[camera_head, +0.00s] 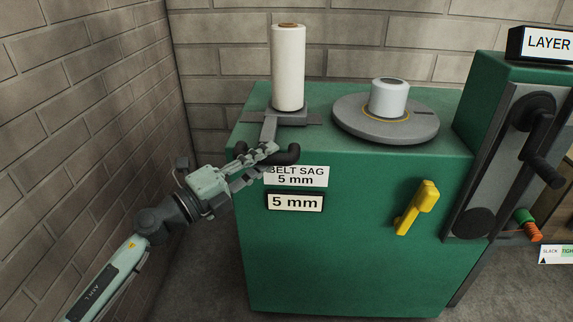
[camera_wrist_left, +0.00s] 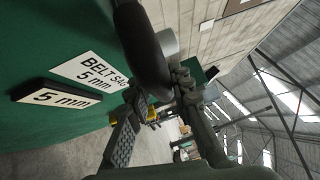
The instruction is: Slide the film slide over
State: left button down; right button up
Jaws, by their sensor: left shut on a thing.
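The film slide is a grey plate (camera_head: 268,130) on top of the green machine, with a white film roll (camera_head: 288,68) standing upright on it. A dark curved handle (camera_head: 288,155) is at the front end of the slide, over the machine's front top edge. My left gripper (camera_head: 265,152) reaches in from the left and is shut on this handle. In the left wrist view the handle (camera_wrist_left: 142,50) runs down between the fingers (camera_wrist_left: 157,97). The fingers hide part of the handle in the head view. My right gripper is not in view.
A round grey turntable (camera_head: 360,125) with a white cylinder stands right of the slide. A yellow lever (camera_head: 418,207) is on the machine's front. Belt sag labels (camera_head: 297,177) sit just below the handle. A crank (camera_head: 530,125) is at the right. A brick wall is close on the left.

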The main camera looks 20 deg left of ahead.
pick_arm(q)
jog(key=a, duration=0.1)
jog(key=s+a, duration=0.1)
jog(key=a, duration=0.1)
jog(key=shift+a+f+b, duration=0.1)
jog(key=shift+f+b, duration=0.05)
jog(key=shift+b, duration=0.25)
jog(key=shift+w, duration=0.1)
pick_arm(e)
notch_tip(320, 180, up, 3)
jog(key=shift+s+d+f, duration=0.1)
pick_arm(q)
jog(key=shift+a, duration=0.1)
jog(key=c, duration=1.7)
grip_release()
jog(key=shift+c, duration=0.2)
jog(key=o, duration=0.4)
jog(key=shift+a, duration=0.15)
jog(key=shift+s, duration=0.25)
jog(key=v, duration=1.1)
jog(key=shift+s+a, duration=0.15)
jog(key=shift+s, duration=0.2)
